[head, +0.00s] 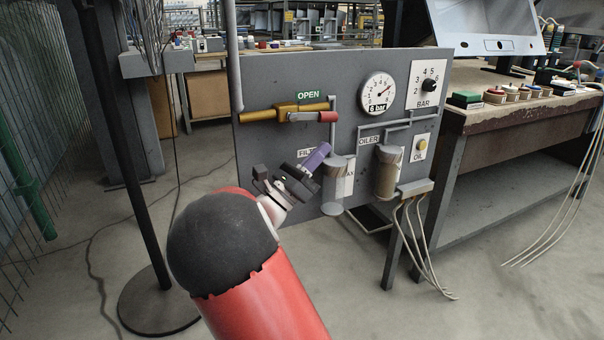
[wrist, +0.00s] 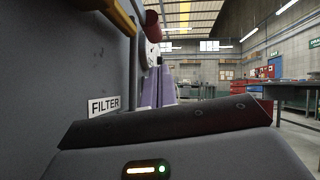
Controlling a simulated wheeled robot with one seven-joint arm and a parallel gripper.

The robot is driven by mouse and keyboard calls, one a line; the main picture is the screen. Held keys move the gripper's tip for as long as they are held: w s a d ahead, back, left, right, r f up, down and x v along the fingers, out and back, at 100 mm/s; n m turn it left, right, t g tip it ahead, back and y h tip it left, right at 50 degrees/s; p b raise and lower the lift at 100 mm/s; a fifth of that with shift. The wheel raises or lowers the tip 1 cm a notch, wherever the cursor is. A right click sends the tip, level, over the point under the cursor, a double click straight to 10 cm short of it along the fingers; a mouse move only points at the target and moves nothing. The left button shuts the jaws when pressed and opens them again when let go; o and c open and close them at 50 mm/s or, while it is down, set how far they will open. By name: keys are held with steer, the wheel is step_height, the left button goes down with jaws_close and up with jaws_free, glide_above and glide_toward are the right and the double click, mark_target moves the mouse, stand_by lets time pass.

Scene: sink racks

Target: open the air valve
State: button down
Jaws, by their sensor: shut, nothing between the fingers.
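The air valve (head: 287,111) is a brass-yellow body on a horizontal pipe at the upper left of the grey panel, under a green OPEN label (head: 308,95). Its lever ends in a red grip (head: 327,117) that points right, lying level along the pipe. In the wrist view the red grip (wrist: 152,28) shows end-on at the top, beside the yellow pipe (wrist: 114,14). My gripper (head: 322,149) has purple fingers, shut and empty, below the red grip and apart from it. The fingers also show in the wrist view (wrist: 158,88), below the grip.
A pressure gauge (head: 378,94) and a BAR knob (head: 429,86) sit at the panel's upper right. The filter bowl (head: 335,180) is close to the right of my gripper, the oiler bowl (head: 386,173) further right. A workbench (head: 530,118) stands right, a black pole (head: 130,150) left.

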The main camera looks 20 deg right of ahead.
mark_target(315, 117)
steer(key=shift+w+r, duration=0.2)
steer(key=shift+r, duration=0.7)
steer(key=shift+w+r, duration=0.2)
steer(key=shift+r, duration=0.7)
steer(key=shift+d, duration=0.1)
